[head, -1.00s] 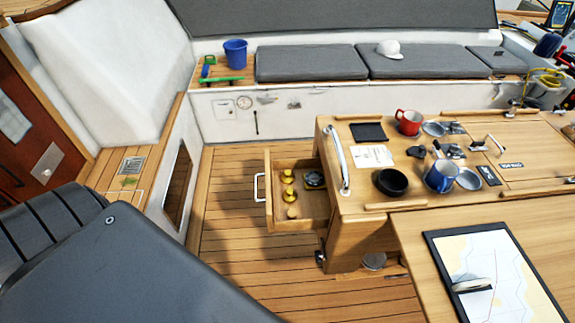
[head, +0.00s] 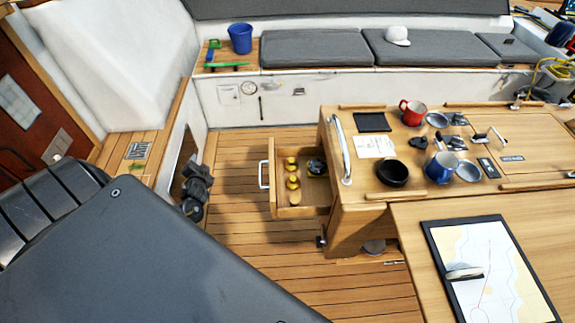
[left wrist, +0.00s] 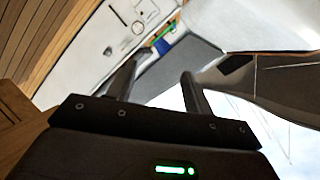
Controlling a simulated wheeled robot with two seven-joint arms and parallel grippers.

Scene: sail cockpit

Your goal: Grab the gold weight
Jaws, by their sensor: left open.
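Several small gold weights (head: 292,182) stand in a row in the open wooden drawer (head: 305,212), along its left part. They are small in the picture, and I cannot tell their exact sizes. My left gripper (head: 191,208) is in the head view, left of the drawer and apart from it, beside the white bench side. In the left wrist view its two fingers (left wrist: 158,75) stand apart with nothing between them. The weights do not show in the left wrist view. My right gripper is not in view.
A dark round item (head: 316,167) lies in the drawer's right part. The drawer has a pale front handle (head: 264,174). The plank floor (head: 235,225) left of the drawer is clear.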

